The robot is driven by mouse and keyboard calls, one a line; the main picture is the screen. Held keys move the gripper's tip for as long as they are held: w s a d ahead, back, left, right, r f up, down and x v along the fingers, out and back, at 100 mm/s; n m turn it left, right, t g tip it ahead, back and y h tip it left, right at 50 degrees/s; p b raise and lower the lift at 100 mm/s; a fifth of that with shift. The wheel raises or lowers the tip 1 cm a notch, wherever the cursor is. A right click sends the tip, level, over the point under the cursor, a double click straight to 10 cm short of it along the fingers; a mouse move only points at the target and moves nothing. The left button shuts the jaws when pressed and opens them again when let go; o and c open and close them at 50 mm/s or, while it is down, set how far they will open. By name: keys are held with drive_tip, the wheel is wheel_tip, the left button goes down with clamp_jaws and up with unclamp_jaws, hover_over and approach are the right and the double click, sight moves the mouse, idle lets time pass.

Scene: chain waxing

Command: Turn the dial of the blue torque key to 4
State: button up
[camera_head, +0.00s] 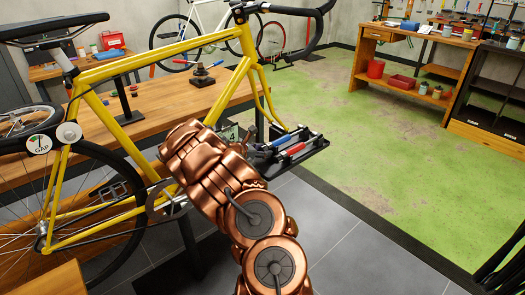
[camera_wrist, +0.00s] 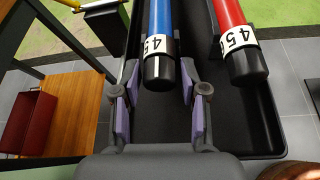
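The blue torque key (camera_wrist: 158,25) lies in a black tray, with its dial end toward my gripper. Its white ring shows the digits 4 and 5, and its end is a black cap (camera_wrist: 159,72). I cannot tell which number it is set to. The blue key also shows in the head view (camera_head: 279,141). My gripper (camera_wrist: 158,84) is open. Its purple-padded fingers stand on either side of the black cap, with a visible gap on both sides. In the head view my arm mostly hides the gripper. A card with a 4 (camera_head: 232,134) is partly hidden behind my arm.
A red torque key (camera_wrist: 236,40) lies close to the right of the blue one in the black tray (camera_wrist: 266,112). The yellow bike (camera_head: 150,62) and the wooden bench (camera_head: 170,98) are left of the tray. A red box (camera_wrist: 27,122) is at the wrist view's left.

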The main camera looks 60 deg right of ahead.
drive_tip(key=shift+o, duration=0.9)
drive_tip(key=v, duration=1.2)
drive_tip(key=shift+s, duration=0.1)
